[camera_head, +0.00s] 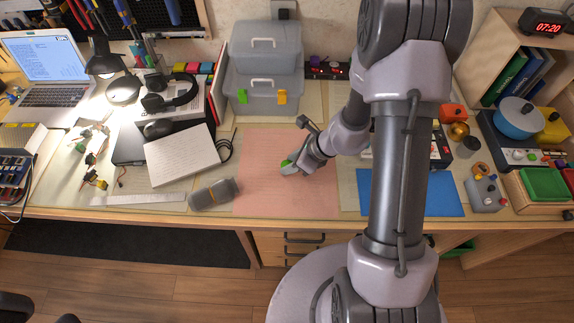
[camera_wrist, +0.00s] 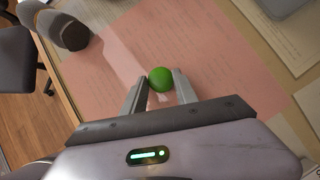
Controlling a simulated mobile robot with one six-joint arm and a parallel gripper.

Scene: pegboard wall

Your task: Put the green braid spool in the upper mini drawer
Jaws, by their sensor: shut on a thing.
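The green spool (camera_wrist: 161,79) sits between the two fingertips of my gripper (camera_wrist: 159,88) in the wrist view. It looks like a small round green end from above. In the head view a bit of the green spool (camera_head: 286,163) shows at the tip of my gripper (camera_head: 291,168), over the pink mat (camera_head: 262,190). My gripper is shut on the spool. I cannot tell for certain which unit is the mini drawer. A wooden drawer front with dark handles (camera_head: 303,252) shows below the desk edge, partly hidden by my arm.
A grey case (camera_head: 265,50) with an orange and a green latch stands at the back.

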